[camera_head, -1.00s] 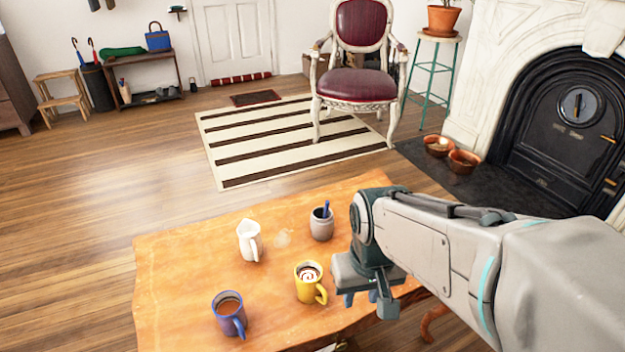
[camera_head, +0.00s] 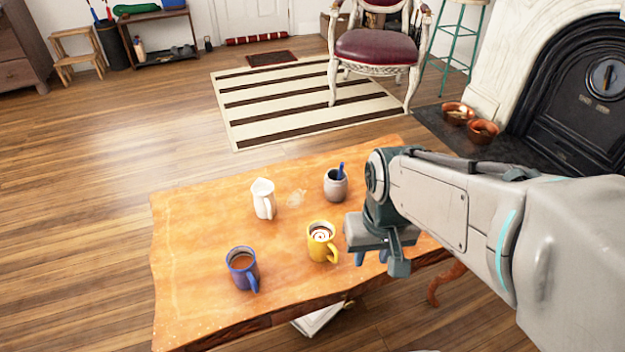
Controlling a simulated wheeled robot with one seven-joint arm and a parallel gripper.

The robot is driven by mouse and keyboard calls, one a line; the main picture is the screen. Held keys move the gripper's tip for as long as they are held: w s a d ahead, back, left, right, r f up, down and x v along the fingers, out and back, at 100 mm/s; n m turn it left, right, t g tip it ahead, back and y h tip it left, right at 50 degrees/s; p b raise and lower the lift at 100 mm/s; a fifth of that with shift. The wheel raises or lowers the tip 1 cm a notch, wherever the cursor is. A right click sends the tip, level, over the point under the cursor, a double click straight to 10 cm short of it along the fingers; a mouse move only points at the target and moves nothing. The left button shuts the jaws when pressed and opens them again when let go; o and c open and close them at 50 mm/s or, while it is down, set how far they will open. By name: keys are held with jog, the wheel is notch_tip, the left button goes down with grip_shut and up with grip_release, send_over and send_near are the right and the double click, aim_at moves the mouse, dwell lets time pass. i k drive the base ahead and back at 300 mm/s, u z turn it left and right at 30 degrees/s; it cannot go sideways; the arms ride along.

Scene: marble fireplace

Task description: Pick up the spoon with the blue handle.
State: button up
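The blue spoon handle (camera_head: 340,169) sticks up out of a small grey pot (camera_head: 336,187) near the back right of the wooden table (camera_head: 190,305). The spoon's lower part is hidden inside the pot. My gripper (camera_head: 374,258) points down over the table's right side, in front of and to the right of the pot, apart from it.
A yellow mug (camera_head: 320,243) stands just left of my gripper. A blue mug (camera_head: 241,267) is farther left and nearer. A white jug (camera_head: 263,199) stands left of the pot.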

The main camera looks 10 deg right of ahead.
aim_at(342, 164)
jog(key=k, duration=1.3)
jog(key=z, duration=0.65)
jog(key=i, duration=1.4)
jog(key=u, duration=0.75)
jog(key=i, duration=0.4)
jog(key=u, duration=0.4)
